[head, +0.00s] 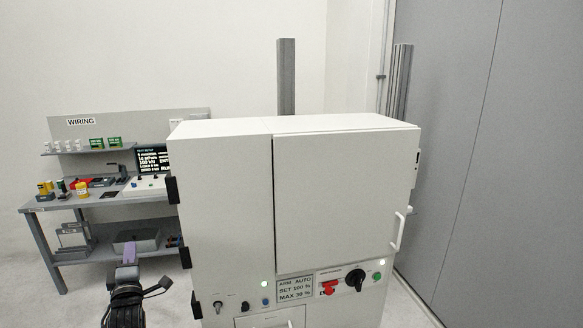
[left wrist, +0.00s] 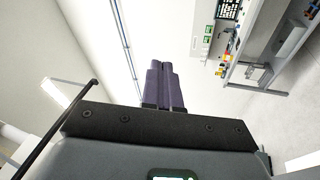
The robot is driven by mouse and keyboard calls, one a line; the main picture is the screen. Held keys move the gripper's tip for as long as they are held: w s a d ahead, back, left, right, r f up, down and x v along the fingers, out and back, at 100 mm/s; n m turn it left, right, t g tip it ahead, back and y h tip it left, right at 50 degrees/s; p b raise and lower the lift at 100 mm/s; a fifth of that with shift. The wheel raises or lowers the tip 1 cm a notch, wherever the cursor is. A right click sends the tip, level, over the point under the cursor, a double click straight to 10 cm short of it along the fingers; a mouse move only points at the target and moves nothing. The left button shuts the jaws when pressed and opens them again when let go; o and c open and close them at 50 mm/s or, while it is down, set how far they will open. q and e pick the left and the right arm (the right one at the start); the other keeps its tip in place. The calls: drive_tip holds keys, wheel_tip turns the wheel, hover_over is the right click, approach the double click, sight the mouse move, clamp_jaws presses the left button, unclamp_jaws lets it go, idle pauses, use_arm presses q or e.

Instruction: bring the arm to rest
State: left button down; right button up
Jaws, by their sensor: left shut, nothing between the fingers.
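My left gripper (head: 129,246) shows at the lower left of the head view, with dark purple fingers pointing up and away. In the left wrist view the two fingers (left wrist: 163,68) lie side by side, shut with nothing between them. The gripper is in front of the wiring bench and left of the white machine cabinet (head: 225,200), apart from the cabinet. My right arm and gripper are not in view.
The cabinet's large door (head: 340,205) is closed, with a handle (head: 400,228) at its right. Knobs and a red switch (head: 328,287) line its lower front. The wiring bench (head: 110,200) stands behind left, carrying several small items and a screen (head: 153,158).

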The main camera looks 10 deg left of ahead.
use_arm(q)
drive_tip(key=s+d+f+m+g+h, duration=0.1)
drive_tip(key=d+f+m+g+h, duration=0.15)
drive_tip(key=f+m+g, duration=0.45)
drive_tip(key=s+d+f+m+g+h, duration=0.25)
drive_tip(key=f+m, duration=0.55)
drive_tip(key=f, duration=0.4)
drive_tip(key=s+d+f+m+g+h+b, duration=0.1)
drive_tip(key=s+d+f+m+g+b, duration=0.3)
drive_tip(key=s+f, duration=0.5)
drive_tip(key=s+d+f+m+g+h+b, duration=0.2)
drive_tip(key=s+d+f+m+b, duration=0.35)
drive_tip(key=f, duration=0.55)
drive_tip(key=s+d+f+h+b, duration=0.1)
drive_tip(key=s+d+f+b, duration=0.3)
drive_tip(key=s, duration=0.5)
drive_tip(key=s+d+f+h+b, duration=0.1)
drive_tip(key=s+d+f+b, duration=0.3)
drive_tip(key=s, duration=0.4)
drive_tip(key=s+d+f+h+b, duration=0.1)
drive_tip(key=s+d+f+b, duration=0.35)
drive_tip(key=s, duration=0.45)
wheel_tip(320, 180, up, 33)
drive_tip(key=p, duration=3.2)
drive_tip(key=shift+s+f+n, duration=0.15)
drive_tip(key=shift+s+n, duration=0.15)
drive_tip(key=shift+n, duration=0.15)
